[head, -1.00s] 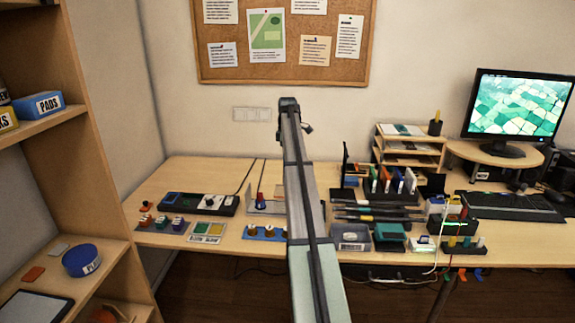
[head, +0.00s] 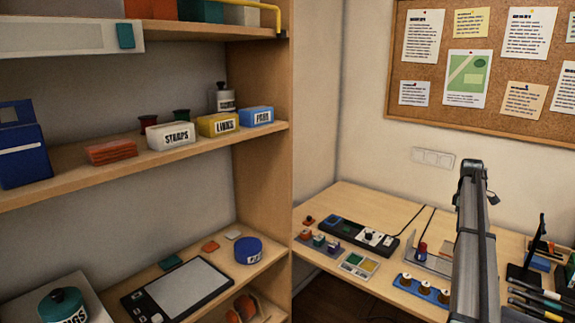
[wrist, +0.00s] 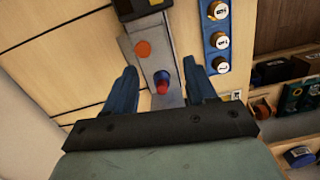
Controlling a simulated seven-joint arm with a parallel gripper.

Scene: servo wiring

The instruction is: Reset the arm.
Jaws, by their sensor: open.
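My gripper (wrist: 162,87) is open in the wrist view, with its two blue fingers spread apart and nothing between them that it holds. Beyond the fingers, a small red and blue piece (wrist: 162,82) stands on a grey metal bracket (wrist: 148,62) on the desk. An orange disc (wrist: 143,49) is near it. In the head view my arm rises over the desk at the right, and the gripper itself cannot be made out. The red and blue piece (head: 421,249) shows just left of my arm.
A blue strip with several round knobs (head: 421,289) lies left of my arm. A black control panel (head: 357,237) and a yellow and green tile tray (head: 358,265) are further left. A wooden shelf (head: 262,150) with labelled boxes stands at the left. Dark racks (head: 530,265) are right of my arm.

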